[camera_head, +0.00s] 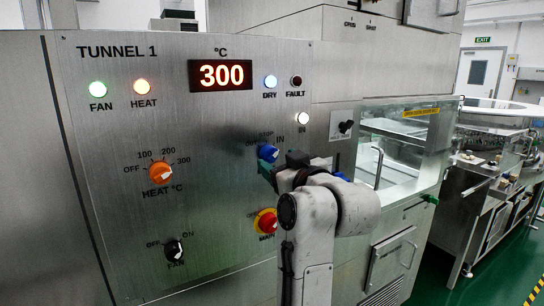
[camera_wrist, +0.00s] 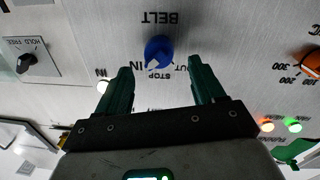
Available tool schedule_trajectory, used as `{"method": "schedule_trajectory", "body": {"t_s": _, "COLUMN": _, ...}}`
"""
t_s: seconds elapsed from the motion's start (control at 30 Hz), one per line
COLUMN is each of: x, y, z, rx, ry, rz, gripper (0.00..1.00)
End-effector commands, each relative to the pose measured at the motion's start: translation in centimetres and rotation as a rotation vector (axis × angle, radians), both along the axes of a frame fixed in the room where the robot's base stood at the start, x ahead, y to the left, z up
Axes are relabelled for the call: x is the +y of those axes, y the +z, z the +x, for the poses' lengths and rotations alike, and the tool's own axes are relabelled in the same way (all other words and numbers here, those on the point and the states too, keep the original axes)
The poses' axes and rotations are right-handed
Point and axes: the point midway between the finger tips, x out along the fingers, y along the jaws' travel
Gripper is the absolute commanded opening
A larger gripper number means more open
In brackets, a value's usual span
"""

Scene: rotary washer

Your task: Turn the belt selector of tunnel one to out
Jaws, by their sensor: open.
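The blue belt selector knob (camera_head: 268,153) is on the steel Tunnel 1 panel (camera_head: 110,215); my arm hides its lower surroundings. Its white pointer is turned up and right, toward the IN label. In the wrist view, which is upside down, the blue knob (camera_wrist: 158,48) shows under the BELT label, its pointer at lower left on the IN side. My gripper (camera_wrist: 158,66) is open, one green finger on each side of the knob's line, with no contact visible. In the head view my gripper (camera_head: 272,174) is just below and right of the knob.
The red-and-yellow main switch (camera_head: 266,222) is just below, close to my arm. The orange heat knob (camera_head: 160,172) and black fan knob (camera_head: 174,249) are to the left. The IN lamp (camera_head: 303,118) is lit white. A black hold/free knob (camera_head: 346,127) is at right.

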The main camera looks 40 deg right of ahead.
Motion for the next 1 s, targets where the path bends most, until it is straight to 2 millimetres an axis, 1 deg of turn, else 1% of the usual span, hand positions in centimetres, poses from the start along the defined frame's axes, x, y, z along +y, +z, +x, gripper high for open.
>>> {"method": "schedule_trajectory", "body": {"t_s": 0.03, "x": -0.3, "y": 0.1, "z": 0.9, "rx": -0.001, "ry": 0.000, "rz": 0.002, "gripper": 0.68}}
{"method": "schedule_trajectory", "body": {"t_s": 0.1, "x": -0.7, "y": 0.1, "z": 1.8, "rx": 0.000, "ry": 0.001, "rz": 0.002, "gripper": 0.68}}
{"method": "schedule_trajectory", "body": {"t_s": 0.2, "x": -1.0, "y": 0.1, "z": 2.9, "rx": -0.001, "ry": 0.001, "rz": 0.002, "gripper": 0.68}}
{"method": "schedule_trajectory", "body": {"t_s": 0.3, "x": -1.3, "y": 0.0, "z": 3.5, "rx": 0.000, "ry": 0.001, "rz": 0.001, "gripper": 0.68}}
{"method": "schedule_trajectory", "body": {"t_s": 0.67, "x": -1.4, "y": 0.0, "z": 3.8, "rx": 0.000, "ry": 0.000, "rz": 0.000, "gripper": 0.67}}
{"method": "schedule_trajectory", "body": {"t_s": 1.0, "x": -1.4, "y": 0.0, "z": 3.8, "rx": 0.000, "ry": 0.001, "rz": 0.000, "gripper": 0.35}}
